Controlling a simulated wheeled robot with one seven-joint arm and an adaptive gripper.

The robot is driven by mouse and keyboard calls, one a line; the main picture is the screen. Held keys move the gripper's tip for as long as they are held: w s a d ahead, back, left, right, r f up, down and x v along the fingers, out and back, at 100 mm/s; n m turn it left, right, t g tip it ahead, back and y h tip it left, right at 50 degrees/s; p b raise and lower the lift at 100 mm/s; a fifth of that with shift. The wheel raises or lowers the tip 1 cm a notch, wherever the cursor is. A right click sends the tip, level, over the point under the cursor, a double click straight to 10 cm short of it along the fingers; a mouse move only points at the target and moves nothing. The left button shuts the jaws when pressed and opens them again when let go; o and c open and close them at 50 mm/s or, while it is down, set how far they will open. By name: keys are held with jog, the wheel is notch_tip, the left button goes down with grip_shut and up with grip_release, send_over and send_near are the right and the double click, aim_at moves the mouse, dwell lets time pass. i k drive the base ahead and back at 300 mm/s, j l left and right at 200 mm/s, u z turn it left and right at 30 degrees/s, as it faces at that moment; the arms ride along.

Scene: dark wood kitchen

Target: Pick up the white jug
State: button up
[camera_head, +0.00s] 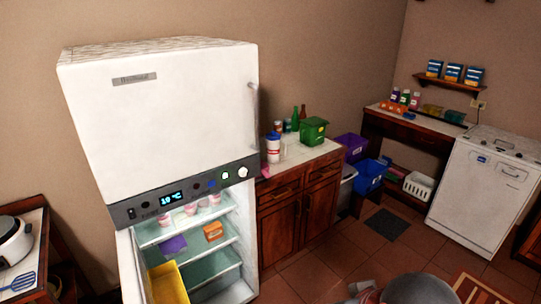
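A white container with a blue and red top (272,149) stands upright on the pale counter (310,153) right of the fridge. It is the most jug-like white thing in view, but it is too small to make out a handle or spout. A paler item touches or overlaps it on its right.
A green box (313,131) and bottles (295,119) stand close by on the counter. The white fridge (165,120) is on the left, its lower compartment open. Purple and blue crates (369,178) and a white dishwasher (482,190) are to the right. Tiled floor lies before the cabinet.

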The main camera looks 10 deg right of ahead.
aim_at(273, 147)
jog(key=i+z, duration=0.1)
jog(key=i, duration=0.25)
jog(key=i+l+u, duration=0.15)
jog(key=i+l, duration=0.45)
jog(key=i, duration=0.4)
jog(key=i+l+u, duration=0.15)
jog(key=i+l, duration=0.5)
jog(key=i, duration=0.3)
jog(key=i+l+u, duration=0.2)
jog(key=i+l, duration=0.65)
jog(key=i, duration=0.05)
